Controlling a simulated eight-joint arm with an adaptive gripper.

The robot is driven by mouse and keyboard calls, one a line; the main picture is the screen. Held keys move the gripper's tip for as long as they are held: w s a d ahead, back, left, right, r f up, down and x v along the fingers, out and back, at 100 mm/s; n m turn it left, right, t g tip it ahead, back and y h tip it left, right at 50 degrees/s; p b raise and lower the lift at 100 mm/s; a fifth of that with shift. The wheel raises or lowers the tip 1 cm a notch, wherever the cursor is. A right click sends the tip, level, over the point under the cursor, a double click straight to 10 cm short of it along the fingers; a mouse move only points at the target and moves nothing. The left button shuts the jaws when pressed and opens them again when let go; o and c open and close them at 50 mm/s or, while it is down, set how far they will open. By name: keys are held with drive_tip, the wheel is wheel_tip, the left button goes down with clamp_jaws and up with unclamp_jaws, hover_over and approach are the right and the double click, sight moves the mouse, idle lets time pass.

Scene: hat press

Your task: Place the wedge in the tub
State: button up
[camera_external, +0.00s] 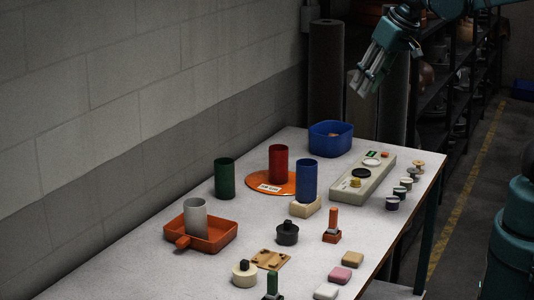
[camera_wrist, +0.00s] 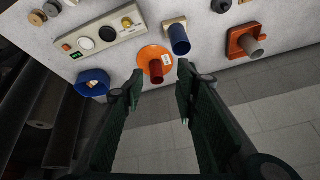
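The tub is most likely the blue open bin (camera_external: 326,149) at the far end of the table. It also shows at the left in the wrist view (camera_wrist: 101,77), with a small tan thing inside. My gripper (camera_external: 362,86) hangs in the air above and beyond the table's far end, up and right of the tub. In the wrist view its fingers (camera_wrist: 160,78) are apart with nothing between them.
Upright green (camera_external: 224,179) and red (camera_external: 278,164) cylinders stand near the wall, the red one on an orange disc (camera_external: 256,180). An orange tray (camera_external: 221,239) holds a grey cylinder. A button panel (camera_external: 377,179), several spools and small blocks line the right side.

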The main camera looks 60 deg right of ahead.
drive_tip(key=s+a+f+n+t, duration=0.1)
drive_tip(key=s+a+f+n, duration=0.1)
drive_tip(key=s, duration=0.4)
drive_tip(key=s+a+f+n, duration=0.2)
drive_tip(key=s+a+f, duration=0.1)
drive_tip(key=s+a, duration=0.2)
drive_tip(key=shift+s+a+t+y, duration=0.15)
drive_tip(key=shift+s+t+y, duration=0.25)
drive_tip(key=shift+s, duration=0.1)
drive_tip(key=shift+f+b, duration=1.45)
drive_tip(key=shift+b, duration=0.05)
